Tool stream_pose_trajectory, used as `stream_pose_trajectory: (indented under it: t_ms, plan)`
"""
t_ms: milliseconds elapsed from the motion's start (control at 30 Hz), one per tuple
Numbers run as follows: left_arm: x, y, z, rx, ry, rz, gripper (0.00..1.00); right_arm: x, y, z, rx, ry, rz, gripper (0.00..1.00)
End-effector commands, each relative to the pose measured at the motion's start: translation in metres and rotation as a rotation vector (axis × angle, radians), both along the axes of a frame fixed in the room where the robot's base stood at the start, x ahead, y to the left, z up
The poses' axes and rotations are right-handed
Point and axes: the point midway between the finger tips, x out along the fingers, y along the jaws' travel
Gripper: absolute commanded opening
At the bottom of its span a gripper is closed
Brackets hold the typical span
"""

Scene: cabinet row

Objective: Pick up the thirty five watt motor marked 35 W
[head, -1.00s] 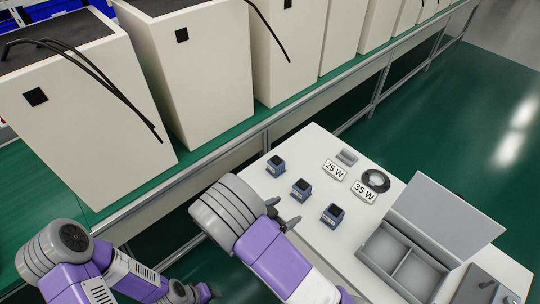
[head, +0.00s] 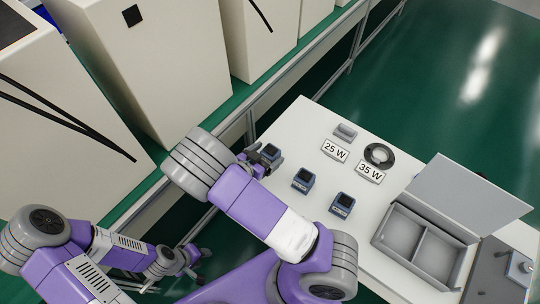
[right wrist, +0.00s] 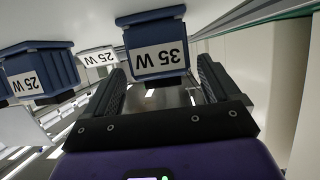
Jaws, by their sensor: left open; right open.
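The motor marked 35 W (right wrist: 156,45) is a dark blue block with a white label, which appears upside down in the right wrist view. It sits between the two fingers of my open right gripper (right wrist: 158,85), with no clear grip on it. In the head view this motor (head: 271,151) stands at the table's left edge beside my right gripper (head: 260,161). Two more blue motors stand nearer, one in the middle (head: 303,179) and one to the right (head: 342,204). A motor marked 25 W (right wrist: 42,75) shows at left in the wrist view. My left gripper (head: 200,266) is open, low and away from the table.
The white table (head: 300,125) also holds a 25 W sign (head: 335,150), a 35 W sign (head: 370,172), a dark ring-shaped part (head: 379,155) and a grey two-compartment box (head: 402,228) with its lid open. Large white cabinets (head: 165,65) line the left side.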

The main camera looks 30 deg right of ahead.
Motion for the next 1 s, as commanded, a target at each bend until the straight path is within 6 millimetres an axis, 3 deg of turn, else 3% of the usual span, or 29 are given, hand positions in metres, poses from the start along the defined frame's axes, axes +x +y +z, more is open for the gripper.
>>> stream_pose_trajectory:
  t_ms: [167,433,933,1000]
  plan:
    - [0.0,0.0,-0.009,0.0,-0.001,0.0,0.43,0.007,-0.018,-0.01,0.0,-0.001,0.0,0.89]
    - [0.0,0.0,-0.008,0.0,-0.001,0.0,0.43,0.009,-0.021,-0.01,0.001,-0.001,0.001,0.89]
    - [0.0,0.0,-0.008,0.0,-0.001,0.0,0.43,0.008,-0.021,-0.01,0.001,-0.001,0.001,0.13]
    - [0.0,0.0,-0.008,0.0,-0.001,0.0,0.43,0.009,-0.021,-0.009,-0.001,-0.003,0.0,0.11]
